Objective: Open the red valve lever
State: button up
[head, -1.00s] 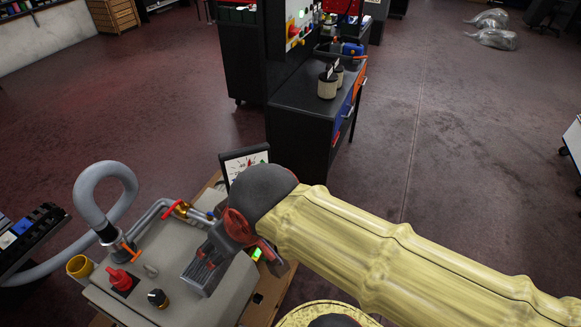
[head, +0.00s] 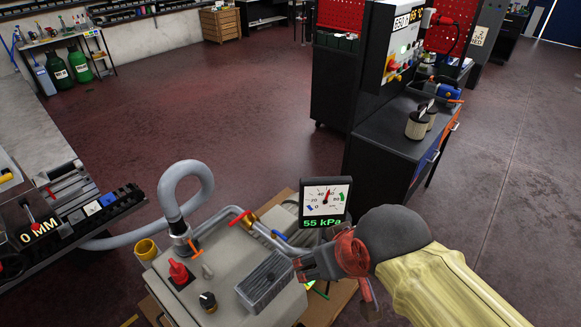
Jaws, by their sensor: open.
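The red valve lever (head: 240,218) sits on a brass valve in the grey pipe, along the far edge of the grey vacuum box (head: 222,258). My gripper (head: 332,268) is open and empty at the box's right side, just right of the finned grey block (head: 263,283). It is to the right of and nearer than the lever, apart from it. The gauge display (head: 325,203) behind the box reads 55 kPa.
An orange lever (head: 195,246), a red knob (head: 179,272) and a black knob (head: 208,301) stand on the box. A grey hose (head: 187,168) loops up at left. A dark workbench (head: 392,150) stands behind; the floor between is clear.

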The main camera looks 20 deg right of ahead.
aim_at(248, 212)
jog(key=i+l+u, duration=0.1)
jog(key=u, duration=0.35)
jog(key=l+u, duration=0.25)
jog(key=u, duration=0.25)
jog(key=l+u, duration=0.2)
jog(key=u, duration=0.25)
jog(key=i+l, duration=0.05)
